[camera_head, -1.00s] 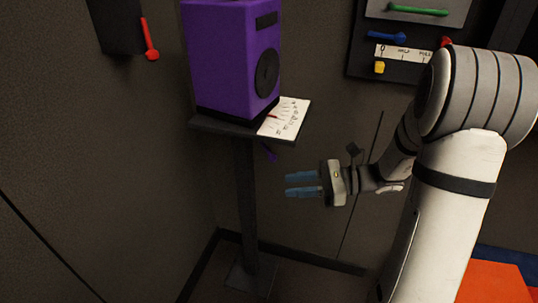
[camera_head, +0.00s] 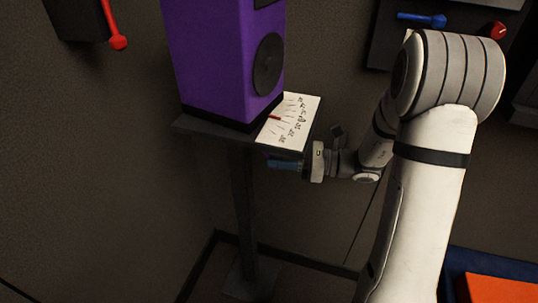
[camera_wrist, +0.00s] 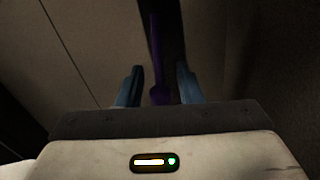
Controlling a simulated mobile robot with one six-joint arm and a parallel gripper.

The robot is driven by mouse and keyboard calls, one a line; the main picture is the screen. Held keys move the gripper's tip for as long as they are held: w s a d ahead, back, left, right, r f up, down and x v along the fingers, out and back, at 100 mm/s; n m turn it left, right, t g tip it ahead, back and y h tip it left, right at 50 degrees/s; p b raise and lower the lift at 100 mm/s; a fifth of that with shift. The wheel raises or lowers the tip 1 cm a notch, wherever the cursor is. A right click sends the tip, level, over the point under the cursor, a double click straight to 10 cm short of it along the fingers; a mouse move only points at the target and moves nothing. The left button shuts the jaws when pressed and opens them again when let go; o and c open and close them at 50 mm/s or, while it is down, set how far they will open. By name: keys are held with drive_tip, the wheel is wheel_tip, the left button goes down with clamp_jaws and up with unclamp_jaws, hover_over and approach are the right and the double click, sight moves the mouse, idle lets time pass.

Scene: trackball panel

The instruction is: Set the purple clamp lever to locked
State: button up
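The purple clamp lever (camera_wrist: 158,92) shows in the wrist view as a thin dark purple bar with a rounded end. That end lies between the two blue fingers of my gripper (camera_wrist: 159,68), with gaps visible on both sides, so the gripper is open. In the head view my gripper (camera_head: 284,164) is just below the right edge of the stand's shelf, pointing left. There the lever is hidden or too dark to make out. A purple box (camera_head: 215,60) with a dark round disc stands on the shelf.
A white card (camera_head: 296,132) with marks and a red pointer lies beside the box on the shelf (camera_head: 205,128). A red lever (camera_head: 115,38) hangs at upper left. A panel with a blue lever (camera_head: 425,19) and red knob (camera_head: 494,29) is at upper right.

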drive_tip(key=shift+w+a, duration=0.15)
drive_tip(key=shift+a, duration=0.6)
drive_tip(key=shift+w+a, duration=0.1)
drive_tip(key=shift+a, duration=0.6)
drive_tip(key=shift+c, duration=0.3)
clamp_jaws()
